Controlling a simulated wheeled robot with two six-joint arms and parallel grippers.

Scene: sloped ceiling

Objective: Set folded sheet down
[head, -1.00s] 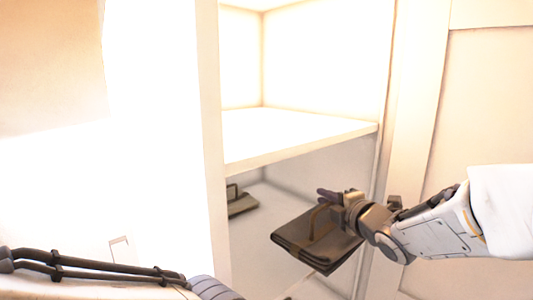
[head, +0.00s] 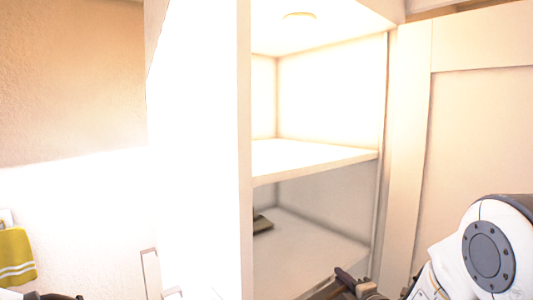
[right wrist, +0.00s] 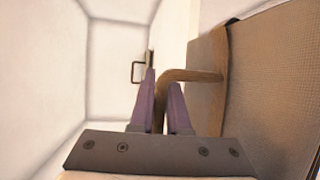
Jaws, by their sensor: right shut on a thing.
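The folded sheet (right wrist: 275,80) is a brown, woven-looking slab with a brown loop handle, at the right of the right wrist view. My right gripper (right wrist: 161,98) has its purple fingers shut on that handle. In the head view the right gripper (head: 350,284) is at the bottom edge, low in front of the cupboard's lower compartment, and the sheet is mostly cut off there.
An open white cupboard has a shelf board (head: 310,165) with an empty upper bay. In the lower bay a dark item (head: 262,223) lies at the left, partly hidden; the floor (head: 305,245) beside it is clear. A yellow-green towel (head: 15,257) hangs far left.

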